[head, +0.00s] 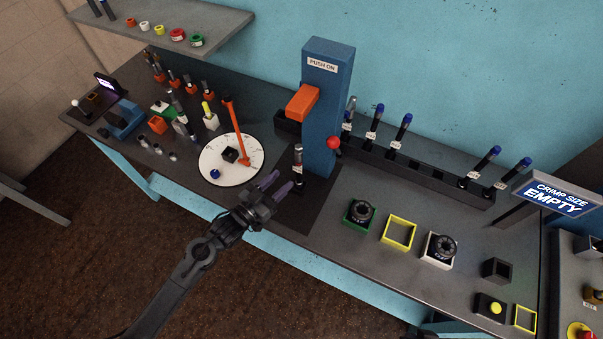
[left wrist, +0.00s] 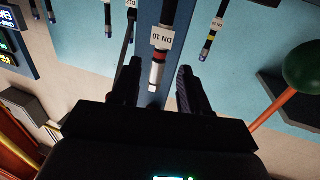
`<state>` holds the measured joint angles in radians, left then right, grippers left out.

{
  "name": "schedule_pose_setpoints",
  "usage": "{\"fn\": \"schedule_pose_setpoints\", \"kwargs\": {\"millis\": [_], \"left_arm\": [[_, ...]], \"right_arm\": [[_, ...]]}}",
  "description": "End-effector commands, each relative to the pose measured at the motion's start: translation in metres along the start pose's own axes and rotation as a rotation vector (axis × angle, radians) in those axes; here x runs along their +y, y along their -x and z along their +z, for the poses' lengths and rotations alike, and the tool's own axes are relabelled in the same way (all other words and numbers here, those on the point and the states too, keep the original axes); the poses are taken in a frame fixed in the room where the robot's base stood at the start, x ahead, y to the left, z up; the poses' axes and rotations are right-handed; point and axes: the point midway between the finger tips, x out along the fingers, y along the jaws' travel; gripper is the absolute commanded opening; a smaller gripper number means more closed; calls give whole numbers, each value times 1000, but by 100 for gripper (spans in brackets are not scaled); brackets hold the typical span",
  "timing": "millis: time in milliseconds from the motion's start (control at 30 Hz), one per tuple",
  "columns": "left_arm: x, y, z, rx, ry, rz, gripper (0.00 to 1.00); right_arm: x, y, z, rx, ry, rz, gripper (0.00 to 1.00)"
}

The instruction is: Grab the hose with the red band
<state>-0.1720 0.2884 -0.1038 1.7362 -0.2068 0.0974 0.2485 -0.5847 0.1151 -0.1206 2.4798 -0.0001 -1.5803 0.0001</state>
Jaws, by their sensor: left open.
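A dark hose with a white "DN 10" label stands upright in front of the blue press column in the head view (head: 298,166). In the left wrist view this hose (left wrist: 167,16) shows a narrow red band and a pale ring near its end. My left gripper (head: 277,184) is open and empty. In the head view its fingertips point at the hose and stop just to the left of it. In the left wrist view the hose end appears in the gap between the fingers (left wrist: 158,72), not visibly touched. My right gripper is in neither view.
The blue column (head: 325,115) with an orange block stands close behind the hose. A white round plate (head: 212,170) with an orange lever lies to the left. A rack (head: 420,172) of several blue-tipped hoses stands at the back. Coloured square holders (head: 399,232) are to the right.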

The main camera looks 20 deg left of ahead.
Motion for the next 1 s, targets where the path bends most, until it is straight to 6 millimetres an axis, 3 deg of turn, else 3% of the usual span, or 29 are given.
{"fn": "schedule_pose_setpoints", "kwargs": {"millis": [133,467,800,1000], "left_arm": [[0,-22,-2,2,1,0,45],[0,-43,-2,1,1,1,45],[-2,-82,-2,0,2,0,45],[-2,-88,-1,0,2,1,45]], "right_arm": [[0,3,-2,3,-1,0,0],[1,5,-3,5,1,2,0],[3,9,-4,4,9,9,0],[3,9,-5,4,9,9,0]]}}
